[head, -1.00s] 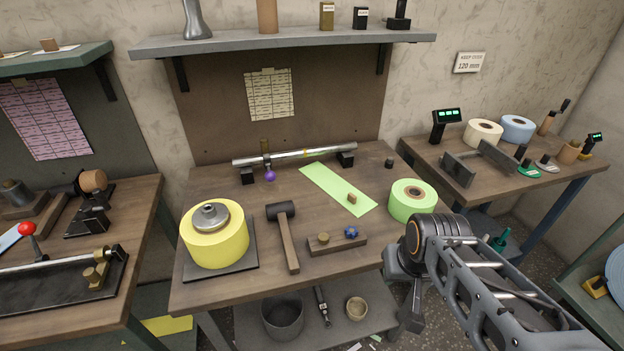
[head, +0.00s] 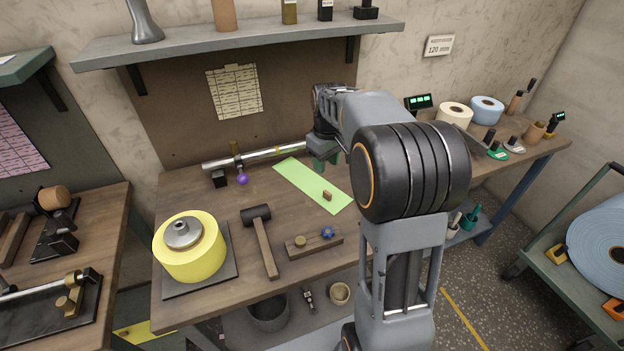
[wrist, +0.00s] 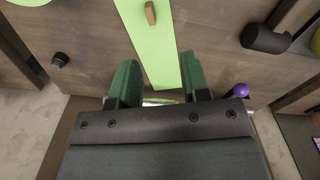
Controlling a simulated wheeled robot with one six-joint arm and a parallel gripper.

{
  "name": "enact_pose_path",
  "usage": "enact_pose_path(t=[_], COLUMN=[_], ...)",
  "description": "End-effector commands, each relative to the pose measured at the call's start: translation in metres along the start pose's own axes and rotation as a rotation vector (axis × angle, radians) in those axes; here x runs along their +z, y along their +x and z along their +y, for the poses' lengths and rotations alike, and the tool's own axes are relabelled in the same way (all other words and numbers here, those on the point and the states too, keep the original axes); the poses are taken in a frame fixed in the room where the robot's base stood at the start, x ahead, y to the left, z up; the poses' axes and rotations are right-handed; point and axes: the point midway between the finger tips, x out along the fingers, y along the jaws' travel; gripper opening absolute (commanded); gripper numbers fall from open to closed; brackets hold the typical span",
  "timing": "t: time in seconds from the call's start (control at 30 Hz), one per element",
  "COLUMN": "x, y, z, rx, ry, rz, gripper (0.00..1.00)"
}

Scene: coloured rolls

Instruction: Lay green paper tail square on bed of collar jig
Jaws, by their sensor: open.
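A flat green paper strip (head: 300,178) lies on the middle bench, running from the metal rod (head: 270,155) towards the front right. A small wooden block (head: 327,195) sits on it. The rod rests on black supports, with a purple ball (head: 243,180) hanging at its left part; I cannot tell whether this is the collar jig. My gripper (head: 322,164) is over the strip's far end. In the wrist view my gripper (wrist: 158,70) has its green fingers apart, either side of the strip (wrist: 150,45), holding nothing. The green roll is hidden behind my arm in the head view.
A mallet (head: 260,240), a yellow roll (head: 188,250) on a dark plate and a wooden bar with a blue knob (head: 327,233) stand on the bench's front half. A shelf (head: 240,40) overhangs the back. A dark peg (wrist: 60,60) shows in the wrist view.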

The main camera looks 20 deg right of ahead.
Motion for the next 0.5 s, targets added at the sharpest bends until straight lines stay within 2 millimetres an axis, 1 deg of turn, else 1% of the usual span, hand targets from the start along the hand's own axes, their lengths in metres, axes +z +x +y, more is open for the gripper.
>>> enact_pose_path(t=[0.03, 0.17, 0.4, 0.5], x=[-0.004, -0.009, -0.009, -0.008], y=[0.000, 0.012, 0.055, 0.070], z=[0.007, 0.018, 0.020, 0.020], rx=[-0.006, -0.014, -0.016, -0.015], ry=[-0.011, -0.032, -0.035, -0.034], rz=[-0.010, -0.023, -0.026, -0.025], gripper=[0.43, 0.43, 0.43, 0.43])
